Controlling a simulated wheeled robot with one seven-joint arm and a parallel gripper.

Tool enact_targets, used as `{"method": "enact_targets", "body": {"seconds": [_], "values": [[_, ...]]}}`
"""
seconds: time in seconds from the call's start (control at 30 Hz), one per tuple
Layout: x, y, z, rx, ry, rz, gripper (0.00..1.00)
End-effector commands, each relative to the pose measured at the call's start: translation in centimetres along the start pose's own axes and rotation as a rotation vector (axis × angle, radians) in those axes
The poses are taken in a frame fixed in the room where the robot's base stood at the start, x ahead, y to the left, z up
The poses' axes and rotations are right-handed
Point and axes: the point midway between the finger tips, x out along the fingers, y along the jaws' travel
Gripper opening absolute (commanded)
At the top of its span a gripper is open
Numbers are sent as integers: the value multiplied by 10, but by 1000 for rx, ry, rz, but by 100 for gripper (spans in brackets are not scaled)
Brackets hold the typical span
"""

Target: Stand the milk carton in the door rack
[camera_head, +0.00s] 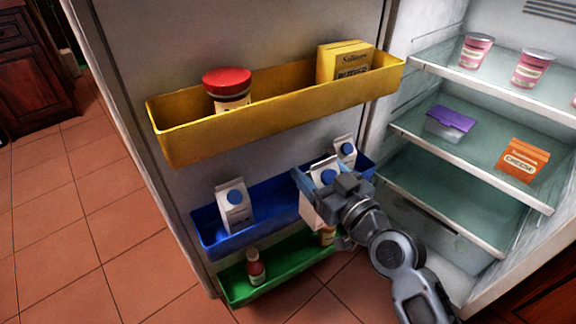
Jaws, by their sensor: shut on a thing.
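My gripper (326,190) is shut on a white milk carton (311,212) with a blue cap, near the right part of the blue door rack (270,215). The carton is roughly upright, and its lower part shows in front of the rack's front wall. My gripper hides part of it. A similar white carton (236,212) stands in the left part of the blue rack. Another blue-capped carton (345,148) stands at the rack's right end, just behind the held one.
The yellow rack (220,137) above holds a red-lidded jar (228,90) and a yellow box (343,62). The green rack (285,268) below holds a red bottle (255,268) and a partly hidden jar (328,236). Fridge shelves (450,150) lie to the right. The blue rack's middle is clear.

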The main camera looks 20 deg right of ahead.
Motion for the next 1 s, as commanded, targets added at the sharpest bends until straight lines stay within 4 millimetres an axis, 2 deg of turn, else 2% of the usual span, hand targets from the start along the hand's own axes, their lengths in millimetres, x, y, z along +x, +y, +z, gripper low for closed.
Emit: {"method": "enact_targets", "body": {"seconds": [0.03, 0.2, 0.5, 0.57, 0.77, 1.0], "values": [[13, 1, -3, 1, 6, 1, 0], [53, 1, -3, 0, 6, 1, 0], [111, 0, -2, -1, 4, 1, 0], [108, 0, 14, 1, 0, 1, 0], [108, 1, 23, -1, 3, 2, 0], [108, 1, 60, 0, 2, 2, 0]]}}
